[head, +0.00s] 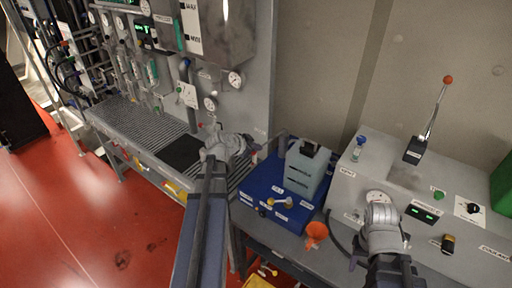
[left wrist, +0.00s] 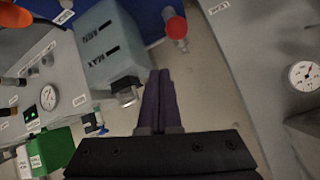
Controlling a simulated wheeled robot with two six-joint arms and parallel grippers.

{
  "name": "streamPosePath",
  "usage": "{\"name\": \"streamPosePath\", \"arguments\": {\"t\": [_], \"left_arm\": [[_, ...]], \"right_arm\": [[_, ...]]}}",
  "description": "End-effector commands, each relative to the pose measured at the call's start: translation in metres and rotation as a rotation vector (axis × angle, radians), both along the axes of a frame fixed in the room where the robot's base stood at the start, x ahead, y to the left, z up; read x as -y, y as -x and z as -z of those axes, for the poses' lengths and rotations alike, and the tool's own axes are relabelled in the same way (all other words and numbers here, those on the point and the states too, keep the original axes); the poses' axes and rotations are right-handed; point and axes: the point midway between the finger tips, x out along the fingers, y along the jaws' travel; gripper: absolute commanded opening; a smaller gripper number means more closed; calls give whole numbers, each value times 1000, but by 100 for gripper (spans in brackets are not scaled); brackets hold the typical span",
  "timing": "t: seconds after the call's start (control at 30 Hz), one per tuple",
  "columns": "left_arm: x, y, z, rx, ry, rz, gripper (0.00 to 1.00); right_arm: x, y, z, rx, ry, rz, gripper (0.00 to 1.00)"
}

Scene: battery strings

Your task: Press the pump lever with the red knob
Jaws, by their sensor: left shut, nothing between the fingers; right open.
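The pump lever (head: 432,115) is a thin metal rod with a red-orange knob (head: 448,80). It stands tilted up from a black base (head: 415,150) on the grey machine at the right. I cannot make it out in the left wrist view. My left gripper (left wrist: 160,95) is shut and empty beside the grey-blue tank (left wrist: 100,45), left of the lever in the head view (head: 280,143). Whether it touches the tank is unclear. My right gripper (head: 382,215) is over the machine's front, below and left of the lever; its fingers are hard to make out.
The tank stands on a blue box (head: 265,185) with an orange funnel (head: 316,232) beside it. The grey machine (head: 340,190) carries a gauge, a green display (head: 423,213) and knobs. A green block (head: 503,185) is at its right end. A grated bench (head: 140,125) is at left.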

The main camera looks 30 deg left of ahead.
Motion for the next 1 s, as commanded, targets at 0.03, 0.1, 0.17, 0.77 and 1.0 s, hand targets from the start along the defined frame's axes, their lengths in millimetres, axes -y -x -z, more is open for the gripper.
{"name": "streamPosePath", "arguments": {"t": [0.03, 0.1, 0.17, 0.77, 1.0], "left_arm": [[-4, 12, -7, 48, 34, -46, 0], [-11, 18, -18, 104, 73, -95, 0], [-16, 22, -24, 141, 100, -128, 0], [-24, 25, -34, 193, 136, -174, 0], [-24, 8, -24, 192, 136, -171, 0]], "right_arm": [[0, 0, 2, 0, 0, -1, 50], [0, 0, 3, 0, 0, -1, 50], [0, 0, 3, 0, 0, -1, 50], [0, 0, 4, 0, 0, -2, 50], [0, 0, 14, 0, 0, -1, 50]]}}
